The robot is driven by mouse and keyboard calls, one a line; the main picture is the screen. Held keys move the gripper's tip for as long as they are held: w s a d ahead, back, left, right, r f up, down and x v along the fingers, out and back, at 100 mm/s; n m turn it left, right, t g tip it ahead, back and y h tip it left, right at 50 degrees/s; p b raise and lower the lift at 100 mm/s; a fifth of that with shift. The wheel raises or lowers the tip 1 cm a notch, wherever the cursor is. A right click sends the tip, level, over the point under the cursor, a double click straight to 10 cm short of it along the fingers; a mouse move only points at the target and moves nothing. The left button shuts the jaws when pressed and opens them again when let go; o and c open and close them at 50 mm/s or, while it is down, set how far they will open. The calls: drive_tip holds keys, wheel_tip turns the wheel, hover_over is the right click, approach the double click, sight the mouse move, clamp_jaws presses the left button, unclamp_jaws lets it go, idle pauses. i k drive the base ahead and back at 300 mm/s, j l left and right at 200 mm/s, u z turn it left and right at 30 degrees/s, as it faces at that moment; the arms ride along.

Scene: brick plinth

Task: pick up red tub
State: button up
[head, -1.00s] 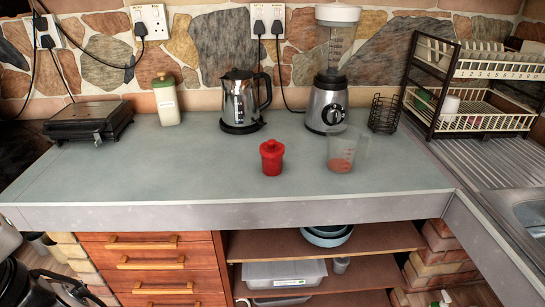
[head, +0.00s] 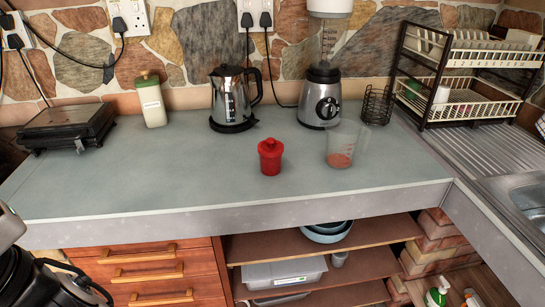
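The red tub (head: 270,157) is a small round container with a lid and a knob on top. It stands upright on the grey-green counter (head: 130,185), a little back from the front edge, in the middle of the head view. Part of my arm shows at the lower left edge of the view, well to the left of the tub and apart from it. My gripper's fingers cannot be made out.
A clear measuring jug (head: 341,148) stands close to the tub's right. Behind are a kettle (head: 233,98), a blender (head: 321,95), a wire basket (head: 377,105) and a white-green container (head: 151,100). A grill (head: 66,127) and dish rack (head: 468,75) flank them. The counter's front left is clear.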

sight(270, 166)
drive_tip(key=i+j+z, duration=0.15)
drive_tip(key=j+z, duration=0.3)
drive_tip(key=j, duration=0.5)
drive_tip(key=j+z, duration=0.4)
drive_tip(key=j, duration=0.6)
drive_tip(key=i+j, duration=0.1)
drive_tip(key=i, duration=0.35)
drive_tip(key=l+z, duration=0.05)
